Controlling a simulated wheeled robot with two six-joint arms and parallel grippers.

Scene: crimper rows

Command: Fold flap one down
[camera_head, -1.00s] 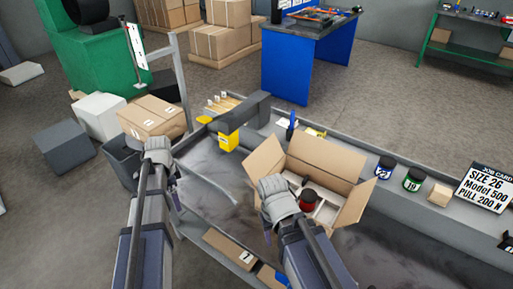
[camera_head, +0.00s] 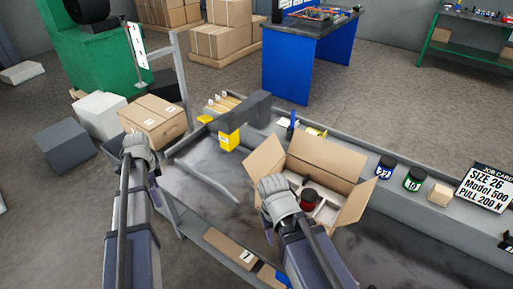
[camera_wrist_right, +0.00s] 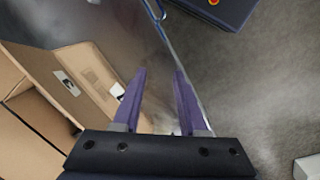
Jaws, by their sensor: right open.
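An open cardboard carton (camera_head: 340,183) stands on the grey bench with its visible flaps raised. Its left flap (camera_head: 264,160), back flap (camera_head: 325,150) and right flap (camera_head: 355,206) lean outward. A red-topped item (camera_head: 309,199) sits inside. My right gripper (camera_head: 269,235) is open at the carton's near left side and hides part of it. In the right wrist view its purple fingers (camera_wrist_right: 160,80) are apart with nothing between them, and cardboard (camera_wrist_right: 95,85) lies to their left. My left gripper (camera_head: 156,180) is over the bench's left end; its jaws are unclear.
A blue-labelled jar (camera_head: 384,168), a green-labelled jar (camera_head: 413,180), a small box (camera_head: 439,195) and a job card (camera_head: 486,188) stand right of the carton. A yellow-and-grey device (camera_head: 230,138) is behind left. A closed carton (camera_head: 154,121) stands left of the bench.

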